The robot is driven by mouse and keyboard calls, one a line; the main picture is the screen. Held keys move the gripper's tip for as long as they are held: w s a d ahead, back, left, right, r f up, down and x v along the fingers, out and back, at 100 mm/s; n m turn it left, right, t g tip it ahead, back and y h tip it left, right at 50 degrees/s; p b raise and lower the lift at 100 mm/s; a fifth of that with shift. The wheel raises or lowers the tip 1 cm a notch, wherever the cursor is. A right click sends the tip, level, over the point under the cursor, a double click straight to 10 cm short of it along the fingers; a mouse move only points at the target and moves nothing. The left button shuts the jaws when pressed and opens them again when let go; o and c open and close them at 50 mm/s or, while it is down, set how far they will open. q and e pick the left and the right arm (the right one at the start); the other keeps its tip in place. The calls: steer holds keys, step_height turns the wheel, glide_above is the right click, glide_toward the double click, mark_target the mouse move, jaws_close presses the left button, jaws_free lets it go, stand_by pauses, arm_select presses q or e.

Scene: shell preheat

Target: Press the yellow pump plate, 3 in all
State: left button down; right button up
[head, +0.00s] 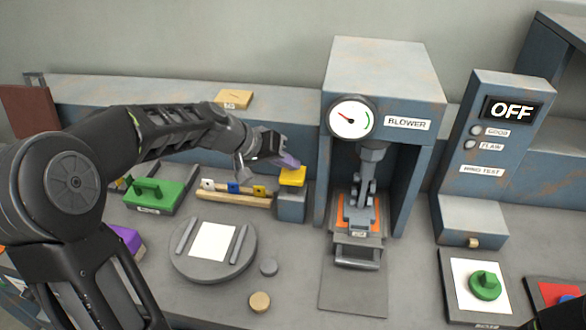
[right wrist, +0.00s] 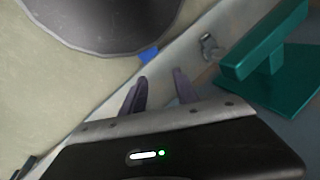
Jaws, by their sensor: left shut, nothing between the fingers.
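The yellow pump plate (head: 292,176) sits on top of a small grey-blue block (head: 292,205), left of the blower housing (head: 385,75). My left gripper (head: 289,161) is shut and empty, its fingertips right at the top of the plate. I cannot tell whether they touch it.
A ring test panel (head: 500,135) reading OFF stands at the right. A rail with small coloured blocks (head: 233,195) lies just left of the pump.

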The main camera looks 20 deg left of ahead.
mark_target(289, 174)
arm_select(q)
steer(key=shift+r, duration=0.45)
steer(key=shift+r+p, duration=1.75)
steer(key=shift+r, duration=0.75)
stand_by(0.8)
